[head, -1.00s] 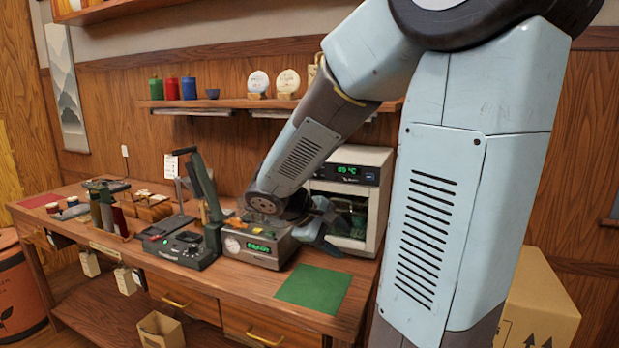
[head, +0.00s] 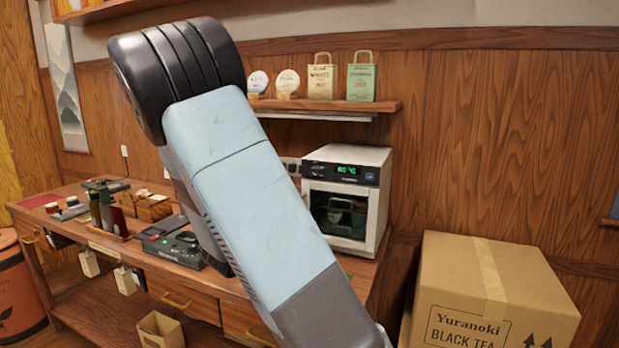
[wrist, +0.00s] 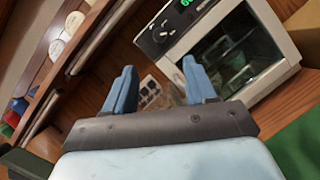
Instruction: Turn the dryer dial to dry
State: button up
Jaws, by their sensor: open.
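The dryer (head: 381,192) is a white box with a glass door at the right end of the bench. Its black top panel has a green lit display (head: 347,170) and a small dark dial (head: 318,169). In the wrist view, the dryer (wrist: 274,30) is tilted at the upper right, with the dial (wrist: 163,34) on its panel at the top. I cannot read the dial's setting. In the head view the gripper is not visible.
A wall shelf (head: 330,104) holds round tea cakes and paper bags above the dryer. A cardboard box (head: 490,300) stands right of the bench. A green mat (wrist: 300,150) lies at the wrist view's lower right. My arm hides the middle of the bench.

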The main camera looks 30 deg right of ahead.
aim_at(313, 173)
jog(key=x, duration=1.3)
jog(key=shift+w+d+r, duration=0.1)
jog(key=shift+d, duration=0.15)
jog(key=c, duration=1)
jog(key=shift+n, duration=0.7)
jog(key=o, duration=1)
jog(key=v, duration=1.4)
jog(key=shift+d, duration=0.2)
